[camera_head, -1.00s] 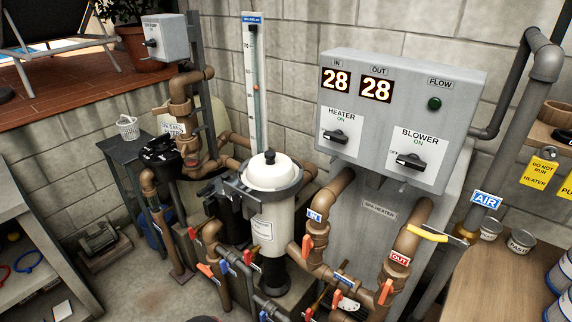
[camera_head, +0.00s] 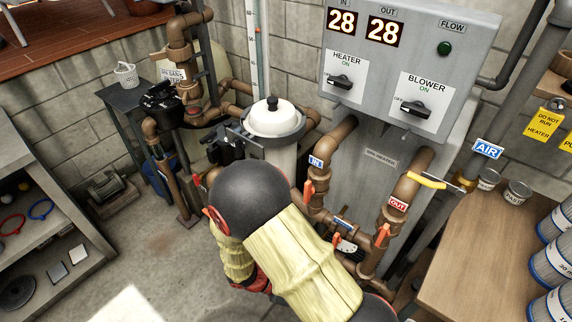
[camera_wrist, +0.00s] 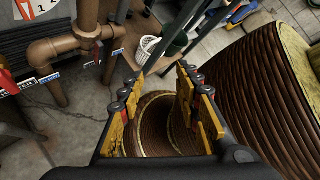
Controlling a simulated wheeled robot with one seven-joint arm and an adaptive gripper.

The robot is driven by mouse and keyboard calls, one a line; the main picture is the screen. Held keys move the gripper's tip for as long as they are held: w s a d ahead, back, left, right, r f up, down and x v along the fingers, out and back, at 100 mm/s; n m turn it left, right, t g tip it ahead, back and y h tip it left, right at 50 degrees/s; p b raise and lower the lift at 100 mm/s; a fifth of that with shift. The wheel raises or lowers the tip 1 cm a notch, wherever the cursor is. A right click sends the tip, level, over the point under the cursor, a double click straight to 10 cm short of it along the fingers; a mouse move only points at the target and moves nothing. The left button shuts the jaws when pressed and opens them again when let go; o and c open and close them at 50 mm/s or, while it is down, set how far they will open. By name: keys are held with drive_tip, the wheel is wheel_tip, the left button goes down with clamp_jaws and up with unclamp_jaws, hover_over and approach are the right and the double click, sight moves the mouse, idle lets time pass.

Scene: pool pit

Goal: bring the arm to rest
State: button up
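My arm (camera_head: 285,240) is folded in front of the lower pipework in the head view, low in the middle. It covers the lower part of the white-lidded filter (camera_head: 273,120) and some valves. My gripper (camera_wrist: 155,88) shows only in the wrist view. Its two yellow-and-black fingers stand apart with a clear gap, and I see nothing held between them. A brown ribbed round thing (camera_wrist: 187,138) lies beyond the gap; I cannot tell whether the fingers touch it.
The heater panel (camera_head: 402,60) reads 28 and 28 above the pipes. A wooden bench (camera_head: 480,245) with filter cartridges (camera_head: 550,268) stands right. A shelf (camera_head: 45,215) stands left, with bare floor (camera_head: 165,265) between. A white basket (camera_wrist: 149,48) shows in the wrist view.

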wheel_tip(320, 180, up, 20)
drive_tip(key=r+m+y+p, duration=0.1)
drive_tip(key=m+y+p, duration=0.1)
drive_tip(key=m+y, duration=1.15)
drive_tip(key=s+d+r+m+t+h+p, duration=0.1)
drive_tip(key=d+r+m+t, duration=0.2)
drive_tip(key=r, duration=0.6)
drive_tip(key=s+d+r+m+t+h, duration=0.1)
drive_tip(key=s+d+r+m+t, duration=0.1)
drive_tip(key=d+r+m+t, duration=0.2)
wheel_tip(320, 180, up, 6)
drive_tip(key=d+m, duration=0.1)
drive_tip(key=m, duration=0.2)
drive_tip(key=shift+d+p, duration=0.3)
drive_tip(key=shift+p, duration=0.05)
